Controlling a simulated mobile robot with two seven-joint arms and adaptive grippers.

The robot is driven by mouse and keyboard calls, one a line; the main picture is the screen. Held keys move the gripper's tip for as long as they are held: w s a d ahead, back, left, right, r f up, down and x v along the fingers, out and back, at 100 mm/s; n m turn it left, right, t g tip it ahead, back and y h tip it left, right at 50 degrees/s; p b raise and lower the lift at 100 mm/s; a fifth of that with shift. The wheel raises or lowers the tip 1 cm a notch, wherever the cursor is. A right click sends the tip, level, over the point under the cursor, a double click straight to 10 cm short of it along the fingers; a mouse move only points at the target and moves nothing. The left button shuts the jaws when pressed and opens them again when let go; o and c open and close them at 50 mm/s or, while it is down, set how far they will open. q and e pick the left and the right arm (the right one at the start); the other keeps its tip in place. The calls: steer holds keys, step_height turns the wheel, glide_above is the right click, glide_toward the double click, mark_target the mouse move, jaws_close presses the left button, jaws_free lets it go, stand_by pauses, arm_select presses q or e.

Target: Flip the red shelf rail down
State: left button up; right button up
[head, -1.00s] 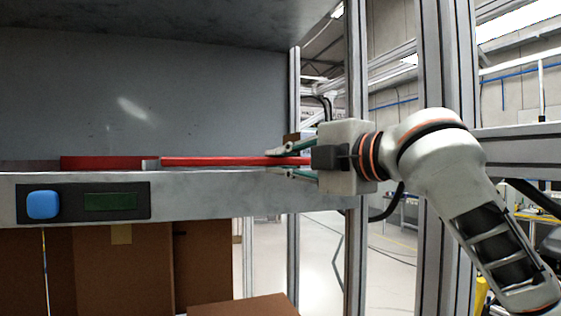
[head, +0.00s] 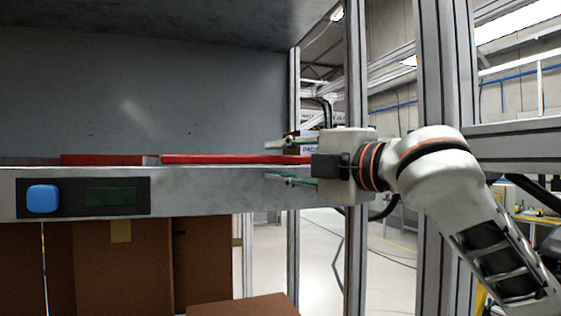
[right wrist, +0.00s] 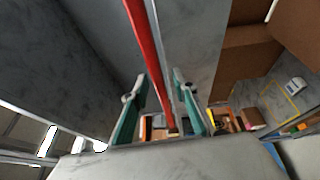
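The red shelf rail (head: 230,159) lies along the front edge of the grey shelf (head: 230,190), standing level at the rim in the head view. Its right end reaches my right gripper (head: 268,161). That gripper is open, one finger above the rail and the other lower, in front of the shelf's front face. In the right wrist view, the red rail (right wrist: 147,50) runs between the spread green fingers of the gripper (right wrist: 155,88), with gaps on both sides. My left gripper is not in view.
A second red rail piece (head: 105,160) lies further left. A panel with a blue button (head: 42,199) and dark display (head: 110,198) is on the shelf front. Cardboard boxes (head: 120,265) stand below. A metal post (head: 355,80) rises close behind my right gripper.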

steer(key=v, duration=1.2)
steer(key=shift+s, duration=0.1)
steer(key=w+d+f+m+h, duration=0.1)
steer(key=w+f+m, duration=0.35)
steer(key=f, duration=0.65)
steer(key=w+f+m+h, duration=0.1)
steer(key=w+f+m, duration=0.3)
steer(key=f, duration=0.6)
steer(key=w+d+f+m, duration=0.1)
steer(key=w+f+m, duration=0.2)
steer(key=w+f, duration=0.55)
steer(key=s+d+f+m+h, duration=0.2)
steer(key=s+f+m, duration=0.15)
steer(key=f, duration=0.95)
steer(key=s+d+f+m+h, duration=0.2)
steer(key=s+f+m, duration=0.15)
steer(key=f, duration=0.95)
steer(key=s+d+f+m+g+h, duration=0.1)
steer(key=s+d+f+m+h, duration=0.1)
steer(key=s+f, duration=1)
steer(key=s+d+f+m+g+h, duration=0.1)
steer(key=s+d+f+g, duration=0.1)
steer(key=s+f, duration=1)
step_height(320, 180, down, 2)
steer(key=shift+s+d+f+m+h, duration=0.1)
steer(key=shift+s+d+m+h, duration=0.25)
steer(key=shift+d, duration=0.55)
